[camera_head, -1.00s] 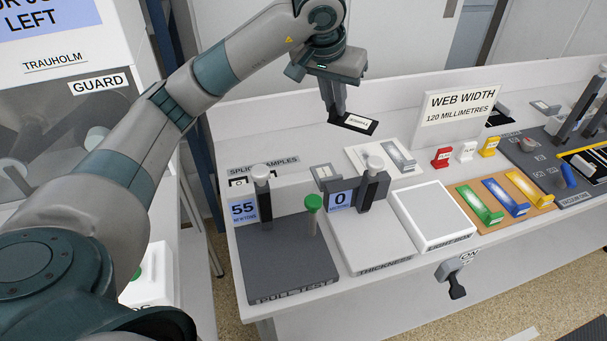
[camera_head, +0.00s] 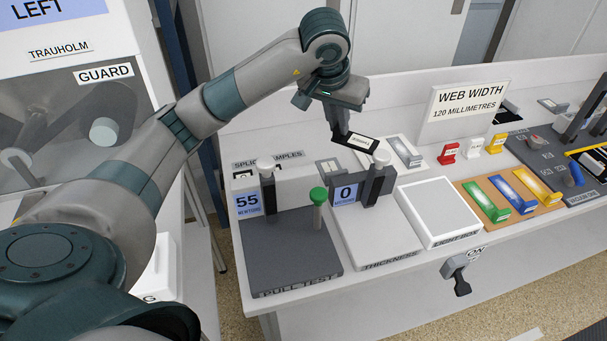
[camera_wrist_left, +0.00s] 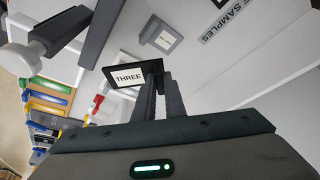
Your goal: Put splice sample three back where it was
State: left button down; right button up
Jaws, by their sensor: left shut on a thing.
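Splice sample three is a small black-edged card with a white label (camera_head: 360,140), held in the air behind the thickness tester. In the left wrist view it reads THREE (camera_wrist_left: 128,77). My left gripper (camera_head: 341,130) is shut on one end of the card, and its fingers also show in the left wrist view (camera_wrist_left: 159,92). My right gripper is not in view.
The pull tester (camera_head: 290,255) and thickness tester (camera_head: 375,235), with upright posts, stand in front. A light box (camera_head: 440,212) is to their right. The web width sign (camera_head: 468,105) stands at the back. Coloured blocks lie on a brown board (camera_head: 475,192).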

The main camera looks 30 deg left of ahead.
pick_arm(q)
jog(key=s+a+f+p, duration=0.1)
jog(key=a+f, duration=0.1)
jog(key=a, duration=0.1)
jog(key=s+a+f+p, duration=0.1)
jog(key=s+a+f, duration=0.1)
jog(key=a, duration=0.2)
jog(key=s+a+f+p, duration=0.1)
jog(key=s+a+f, duration=0.1)
jog(key=a+f, duration=0.1)
jog(key=shift+a, duration=0.3)
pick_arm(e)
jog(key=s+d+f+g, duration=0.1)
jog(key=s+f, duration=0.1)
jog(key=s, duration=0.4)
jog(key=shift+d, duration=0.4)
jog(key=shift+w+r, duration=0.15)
